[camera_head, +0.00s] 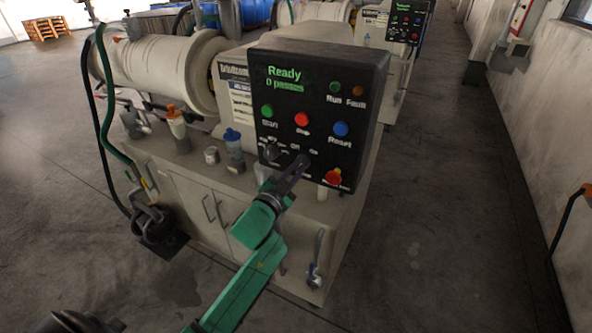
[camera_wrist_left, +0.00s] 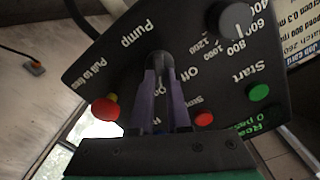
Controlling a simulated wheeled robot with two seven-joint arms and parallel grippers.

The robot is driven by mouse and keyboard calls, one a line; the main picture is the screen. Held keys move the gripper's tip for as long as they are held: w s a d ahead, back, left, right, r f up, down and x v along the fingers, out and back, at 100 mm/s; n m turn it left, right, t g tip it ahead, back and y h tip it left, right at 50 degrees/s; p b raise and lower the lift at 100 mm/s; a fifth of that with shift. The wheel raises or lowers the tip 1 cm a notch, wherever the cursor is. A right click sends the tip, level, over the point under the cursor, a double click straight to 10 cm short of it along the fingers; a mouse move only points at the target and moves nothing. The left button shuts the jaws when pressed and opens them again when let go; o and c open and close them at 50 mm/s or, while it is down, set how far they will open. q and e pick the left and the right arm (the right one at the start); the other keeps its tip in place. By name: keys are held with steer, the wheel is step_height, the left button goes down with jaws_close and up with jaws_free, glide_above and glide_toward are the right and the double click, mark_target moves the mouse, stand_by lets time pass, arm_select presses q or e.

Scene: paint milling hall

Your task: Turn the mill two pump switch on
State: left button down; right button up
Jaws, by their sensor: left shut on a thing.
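The black control panel (camera_head: 345,75) of the near mill reads "Ready" and "0 passes". My left gripper (camera_head: 300,164) reaches the lower part of the panel. In the wrist view its two purple fingers (camera_wrist_left: 162,92) are shut on the pump switch. The fingers partly hide the switch and one mark, so I cannot tell its setting. My right gripper is not in view.
On the panel are green start (camera_head: 267,111), red stop (camera_head: 302,120) and blue reset (camera_head: 341,129) buttons, a speed knob (camera_wrist_left: 235,19) and a red emergency button (camera_head: 333,177). Bottles (camera_head: 177,122) stand on the mill's ledge. Another mill's panel (camera_head: 407,22) is behind.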

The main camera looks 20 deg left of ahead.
arm_select(q)
steer(key=c, duration=0.9)
jaws_free()
steer(key=s+b, duration=0.1)
steer(key=s, duration=0.3)
steer(key=s+b, duration=0.1)
steer(key=s, duration=0.4)
steer(key=s+a+b, duration=0.1)
steer(key=s, duration=0.4)
steer(key=shift+s+b, duration=0.25)
steer(key=shift+b, duration=0.05)
